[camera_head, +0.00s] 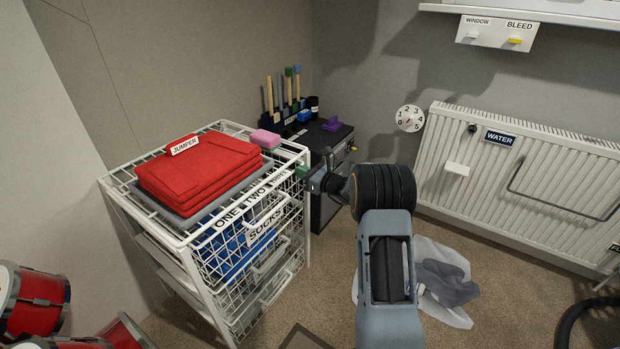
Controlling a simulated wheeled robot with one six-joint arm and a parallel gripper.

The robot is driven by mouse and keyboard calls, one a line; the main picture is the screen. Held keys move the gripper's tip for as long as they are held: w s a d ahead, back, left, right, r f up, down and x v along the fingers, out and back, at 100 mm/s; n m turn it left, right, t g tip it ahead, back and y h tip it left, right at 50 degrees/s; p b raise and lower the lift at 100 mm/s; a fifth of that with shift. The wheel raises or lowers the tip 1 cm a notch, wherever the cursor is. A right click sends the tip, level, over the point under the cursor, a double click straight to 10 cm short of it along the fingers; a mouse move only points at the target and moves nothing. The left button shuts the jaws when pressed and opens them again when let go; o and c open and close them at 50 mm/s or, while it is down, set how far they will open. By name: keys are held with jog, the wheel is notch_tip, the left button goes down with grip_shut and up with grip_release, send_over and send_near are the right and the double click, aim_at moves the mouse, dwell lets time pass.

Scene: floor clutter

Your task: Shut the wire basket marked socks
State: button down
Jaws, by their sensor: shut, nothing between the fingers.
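The white wire basket unit (211,233) stands left of centre, with several stacked baskets in a frame. The basket marked socks (264,228) is near the top of its front, with blue cloth (238,262) behind the wire. I cannot tell from this angle how far it stands out of the frame. A strip above it reads "ONE TWO THREE". My gripper (312,187) is shut and empty at the unit's right front corner, close to its upper edge. I cannot tell whether it touches the wire.
A folded red jumper (200,170) and a pink block (265,138) lie on top of the unit. A dark cabinet (327,208) stands behind. A radiator (520,180) lines the right wall. A plastic bag (440,283) lies on the floor beside my arm. Red drums stand at lower left.

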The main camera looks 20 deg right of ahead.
jog(key=shift+w+a, duration=0.35)
